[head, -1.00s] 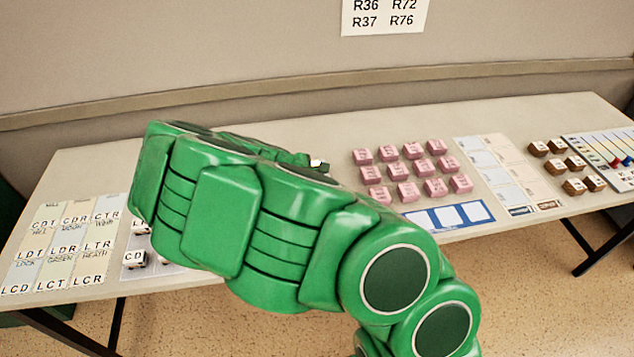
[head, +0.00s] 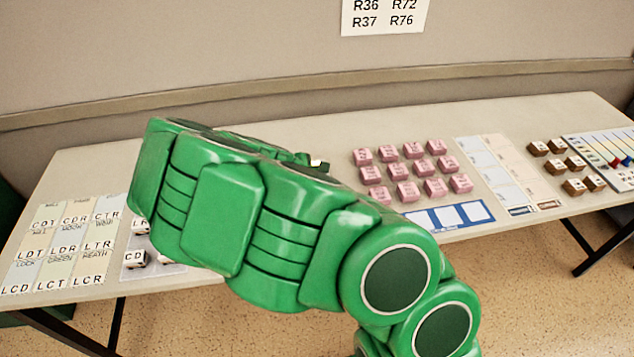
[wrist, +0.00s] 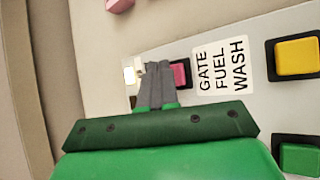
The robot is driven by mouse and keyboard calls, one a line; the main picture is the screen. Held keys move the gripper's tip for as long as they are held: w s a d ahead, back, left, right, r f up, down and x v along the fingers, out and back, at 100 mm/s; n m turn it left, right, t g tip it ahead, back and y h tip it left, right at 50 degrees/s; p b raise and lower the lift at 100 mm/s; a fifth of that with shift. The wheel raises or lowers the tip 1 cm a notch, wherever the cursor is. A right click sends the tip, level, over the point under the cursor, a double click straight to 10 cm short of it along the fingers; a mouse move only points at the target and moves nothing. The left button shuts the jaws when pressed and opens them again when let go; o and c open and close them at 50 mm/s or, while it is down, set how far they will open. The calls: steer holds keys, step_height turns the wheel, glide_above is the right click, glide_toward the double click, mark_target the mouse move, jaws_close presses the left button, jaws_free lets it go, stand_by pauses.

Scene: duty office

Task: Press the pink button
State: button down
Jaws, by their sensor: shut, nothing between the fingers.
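The pink button (wrist: 180,75) sits in a black surround in the wrist view, just left of a white label (wrist: 222,68) reading GATE FUEL WASH. My gripper (wrist: 156,66) is shut and empty. Its grey fingers overlap the left side of the button's surround in the picture. I cannot tell whether the fingertips touch anything. In the head view my green arm hides the button and the gripper.
A yellow button (wrist: 297,57) and a green button (wrist: 300,158) lie right of the label. Several pink blocks (head: 412,151) stand on the table (head: 90,165), with brown blocks (head: 575,163) farther right. Lettered cards (head: 65,240) lie at left.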

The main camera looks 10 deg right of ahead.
steer(key=shift+r, duration=0.1)
steer(key=shift+r, duration=2.85)
steer(key=s+d+r+m+g+y, duration=0.1)
steer(key=s+d+r+m+g, duration=0.1)
steer(key=s+d+r+m, duration=0.45)
steer(key=s+d+r+m+g+y, duration=0.1)
steer(key=s+d+r+m+g, duration=0.2)
steer(key=s+r, duration=0.65)
steer(key=s+a+m+g+y, duration=0.1)
steer(key=s+a+m+y, duration=0.1)
steer(key=s, duration=1)
steer(key=s+a+m+g+y, duration=0.1)
steer(key=s+a+m+y, duration=0.2)
steer(key=s, duration=1)
steer(key=shift+a+m, duration=0.75)
steer(key=shift+a, duration=0.2)
